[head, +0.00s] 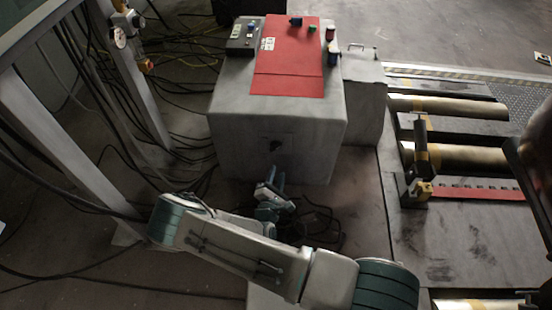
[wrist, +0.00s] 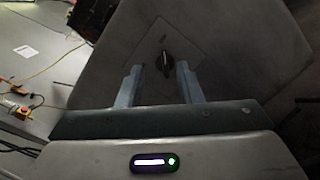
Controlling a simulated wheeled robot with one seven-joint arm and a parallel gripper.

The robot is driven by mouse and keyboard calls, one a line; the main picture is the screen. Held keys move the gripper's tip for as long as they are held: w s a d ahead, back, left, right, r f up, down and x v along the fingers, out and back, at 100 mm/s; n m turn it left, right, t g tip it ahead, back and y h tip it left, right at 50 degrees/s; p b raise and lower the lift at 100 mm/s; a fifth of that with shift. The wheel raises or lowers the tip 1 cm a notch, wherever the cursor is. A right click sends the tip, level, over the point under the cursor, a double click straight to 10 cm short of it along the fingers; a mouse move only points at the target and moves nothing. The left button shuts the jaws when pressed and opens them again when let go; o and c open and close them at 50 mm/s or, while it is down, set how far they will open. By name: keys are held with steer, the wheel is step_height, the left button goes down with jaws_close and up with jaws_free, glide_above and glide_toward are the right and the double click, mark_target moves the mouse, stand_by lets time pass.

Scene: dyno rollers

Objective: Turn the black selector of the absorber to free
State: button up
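The absorber is a grey box (head: 235,135) with a red top, standing on the floor in the upper middle of the head view. Its black selector (wrist: 166,64) is a knob on a square plate on the box's front face, and it shows as a dark spot in the head view (head: 275,146). In the wrist view the knob's grip stands nearly upright. The marking above it is too small to read. My gripper (wrist: 156,84) is open, with a finger on either side of the selector in the picture and nothing between them. I cannot tell whether the fingertips reach the knob.
A red panel (head: 290,60) with small coloured items and a dark control box (head: 245,36) lie on top of the absorber. Black cables (head: 315,225) lie on the floor by its base. Metal rollers (head: 455,157) are at the right. A grey frame post (head: 60,140) stands at the left.

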mark_target(276, 149)
steer(key=w+f+b, duration=0.1)
steer(key=w, duration=0.3)
steer(key=w+f+n+y+b, duration=0.1)
steer(key=w+b, duration=0.1)
steer(key=w, duration=0.2)
steer(key=w+a+f+n+y+b, duration=0.1)
steer(key=w+b, duration=0.1)
steer(key=w, duration=0.3)
steer(key=shift+f, duration=0.3)
